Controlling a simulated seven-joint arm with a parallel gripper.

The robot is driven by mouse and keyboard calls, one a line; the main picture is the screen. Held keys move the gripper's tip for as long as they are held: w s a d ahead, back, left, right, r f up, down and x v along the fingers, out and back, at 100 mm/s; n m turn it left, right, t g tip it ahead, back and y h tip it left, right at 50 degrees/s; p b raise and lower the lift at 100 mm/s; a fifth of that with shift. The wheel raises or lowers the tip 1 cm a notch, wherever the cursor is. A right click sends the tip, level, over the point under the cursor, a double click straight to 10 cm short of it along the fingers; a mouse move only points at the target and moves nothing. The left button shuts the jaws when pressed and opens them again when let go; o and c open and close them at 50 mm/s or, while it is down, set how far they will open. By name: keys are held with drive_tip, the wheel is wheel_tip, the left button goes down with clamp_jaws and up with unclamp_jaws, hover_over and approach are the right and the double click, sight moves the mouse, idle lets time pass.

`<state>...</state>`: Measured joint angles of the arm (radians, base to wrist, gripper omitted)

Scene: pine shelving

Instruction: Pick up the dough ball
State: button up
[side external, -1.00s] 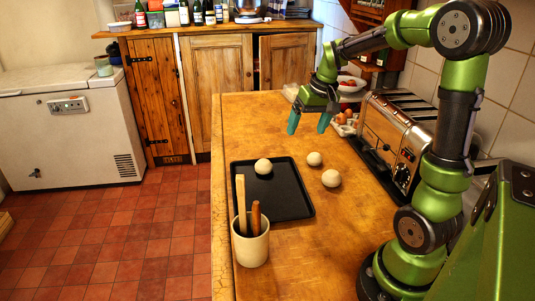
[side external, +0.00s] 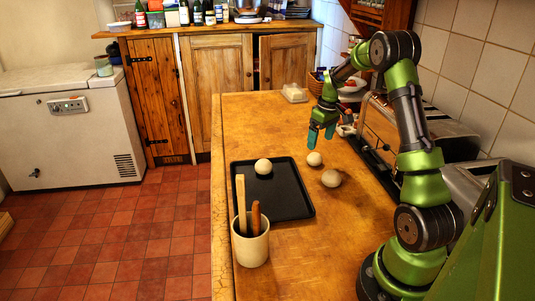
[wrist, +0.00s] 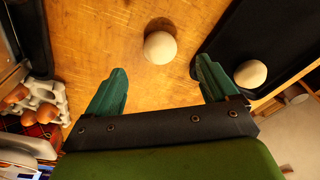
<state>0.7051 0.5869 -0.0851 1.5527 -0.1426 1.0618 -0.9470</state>
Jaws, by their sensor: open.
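Three pale dough balls show in the side view. One ball (side external: 263,166) sits on the dark tray (side external: 296,208). Two lie on the wooden counter right of the tray, a farther ball (side external: 314,159) and a nearer ball (side external: 331,178). My gripper (side external: 321,140) is open and empty, pointing down above the counter, close to the farther counter ball. In the wrist view a ball (wrist: 160,47) lies on the bare wood, ahead of the gap between my open fingers (wrist: 162,72). The tray ball (wrist: 251,74) is at the right there.
A pot (side external: 251,246) with wooden utensils stands at the tray's front left corner. A metal toaster (side external: 378,132) runs along the counter's right side. An egg carton with brown eggs (wrist: 42,98) shows at left in the wrist view. Bare wood (side external: 306,245) lies near the front.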

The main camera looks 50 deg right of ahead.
sight(316, 154)
drive_tip(key=f, duration=0.2)
drive_tip(key=w+f, duration=0.1)
drive_tip(key=f, duration=0.5)
drive_tip(key=shift+w+d+f, duration=0.15)
drive_tip(key=shift+w+d, duration=0.05)
drive_tip(key=c, duration=0.8)
